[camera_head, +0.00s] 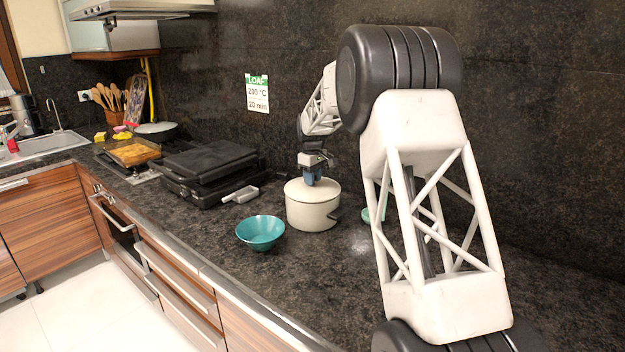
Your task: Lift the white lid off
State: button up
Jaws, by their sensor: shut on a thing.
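A white pot (312,217) stands on the dark countertop, with the white lid (296,190) on top of it. No gap shows between lid and pot at this size. My gripper (312,180) points straight down at the middle of the lid and is shut on it, at the top. The lid's knob is hidden by the fingers.
A teal bowl (260,232) stands just left of the pot, near the counter's front edge. A black grill (208,165) is behind it to the left. A green object (374,214) is partly hidden behind my arm. The counter front of the pot is clear.

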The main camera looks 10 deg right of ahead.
jog(key=shift+r, duration=0.3)
jog(key=shift+r, duration=0.35)
jog(key=shift+r, duration=0.3)
jog(key=shift+r, duration=1.85)
